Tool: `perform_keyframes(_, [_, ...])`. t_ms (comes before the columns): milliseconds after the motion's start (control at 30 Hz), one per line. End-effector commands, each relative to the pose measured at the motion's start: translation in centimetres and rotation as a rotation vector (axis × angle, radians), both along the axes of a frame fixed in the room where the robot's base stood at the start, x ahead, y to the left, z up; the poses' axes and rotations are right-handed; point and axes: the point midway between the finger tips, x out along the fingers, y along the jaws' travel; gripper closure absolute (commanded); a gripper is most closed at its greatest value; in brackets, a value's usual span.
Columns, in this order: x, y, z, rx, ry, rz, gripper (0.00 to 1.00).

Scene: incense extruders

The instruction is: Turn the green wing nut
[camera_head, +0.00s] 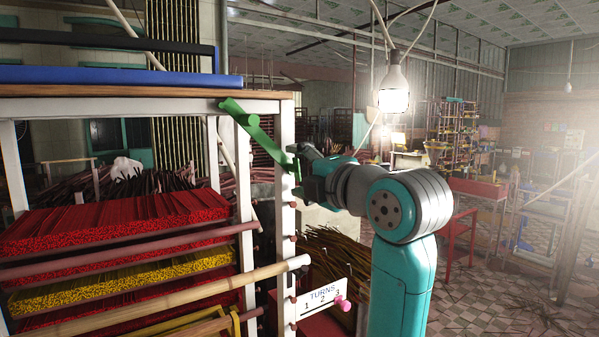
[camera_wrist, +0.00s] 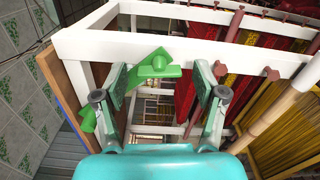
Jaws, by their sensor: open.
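The green wing nut (camera_head: 254,129) is at the top corner of the white rack's post. It looks like a slanted green bar with a round end at its upper left. In the wrist view the green wing nut (camera_wrist: 158,66) shows a round hub and lies between and ahead of my fingers, nearer the left one. Another green part (camera_wrist: 88,118) shows to the left of the left finger; I cannot tell how they join. My gripper (camera_wrist: 167,76) is open with nothing held. In the head view my gripper (camera_head: 300,168) is beside the bar's lower end; contact cannot be told.
The white rack post (camera_head: 285,220) and frame stand close to my gripper. Red incense bundles (camera_head: 110,222) and yellow ones (camera_head: 120,280) lie on the rack. A "TURNS 1 2 3" plate (camera_head: 318,302) has a pink knob (camera_head: 342,303). A lit bulb (camera_head: 394,88) hangs above my arm.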

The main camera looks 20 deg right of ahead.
Motion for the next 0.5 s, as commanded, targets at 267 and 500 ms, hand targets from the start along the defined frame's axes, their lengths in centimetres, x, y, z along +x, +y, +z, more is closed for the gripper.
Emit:
perform_keyframes(267, [-3.6,-1.3,0.0,0.0,-0.003,-0.003,0.29])
perform_keyframes(500, [-8.1,-2.7,0.0,0.0,-0.003,-0.003,0.29])
